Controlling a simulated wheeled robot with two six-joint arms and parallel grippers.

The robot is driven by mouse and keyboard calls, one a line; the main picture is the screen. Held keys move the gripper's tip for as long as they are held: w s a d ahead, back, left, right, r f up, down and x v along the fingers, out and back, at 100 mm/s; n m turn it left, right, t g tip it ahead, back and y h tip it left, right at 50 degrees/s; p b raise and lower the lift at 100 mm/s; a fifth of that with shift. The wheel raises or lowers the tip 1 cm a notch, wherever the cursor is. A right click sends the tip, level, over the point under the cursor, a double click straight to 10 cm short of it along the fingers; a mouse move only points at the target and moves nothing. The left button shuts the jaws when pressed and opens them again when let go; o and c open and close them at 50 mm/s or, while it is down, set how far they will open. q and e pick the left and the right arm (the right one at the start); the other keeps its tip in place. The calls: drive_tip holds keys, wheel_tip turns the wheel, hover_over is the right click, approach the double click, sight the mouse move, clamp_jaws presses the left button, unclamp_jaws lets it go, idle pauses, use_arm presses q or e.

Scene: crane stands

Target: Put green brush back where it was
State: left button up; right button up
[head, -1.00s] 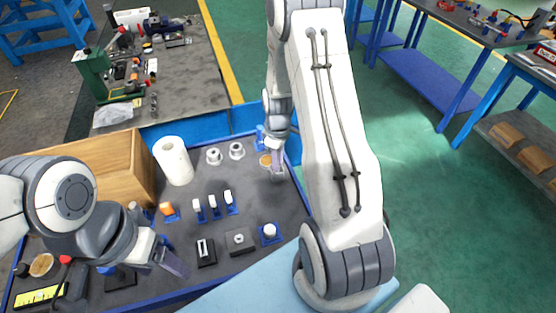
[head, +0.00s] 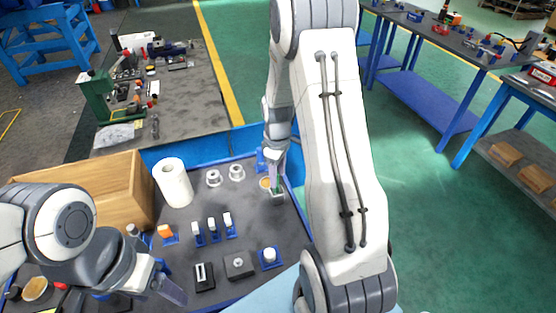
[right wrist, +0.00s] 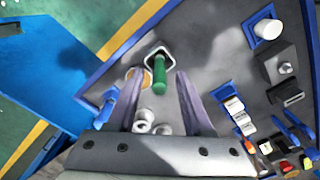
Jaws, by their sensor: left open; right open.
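The green brush (right wrist: 159,75) stands in a small white-rimmed square holder (right wrist: 165,52) on the dark tabletop; only its green handle shows clearly. In the head view the brush (head: 278,187) shows small, in the holder (head: 278,196) near the table's right edge. My right gripper (head: 274,168) is just above it, open and empty. In the right wrist view its fingers (right wrist: 162,80) appear on either side of the handle, with gaps. My left gripper (head: 175,292) is open and empty over the front left of the table.
Beside the holder are a round tan disc (head: 265,183) and a blue stand (head: 262,160). A white roll (head: 173,183), two pale spools (head: 214,178), small blue stands with white tops (head: 213,230) and black blocks (head: 239,265) occupy the table. A wooden box (head: 100,190) is at left.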

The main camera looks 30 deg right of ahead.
wheel_tip(320, 180, up, 8)
drive_tip(key=shift+f, duration=0.1)
drive_tip(key=s+a+r, duration=0.3)
drive_tip(key=s+a, duration=0.1)
drive_tip(key=a, duration=0.6)
drive_tip(key=s+a+r, duration=0.3)
drive_tip(key=s+a, duration=0.1)
drive_tip(key=a, duration=0.5)
drive_tip(key=s+a, duration=0.3)
drive_tip(key=s, duration=0.4)
drive_tip(key=s+a+r+n+y, duration=0.1)
drive_tip(key=s+a, duration=0.3)
drive_tip(key=s, duration=0.2)
drive_tip(key=shift+s, duration=0.4)
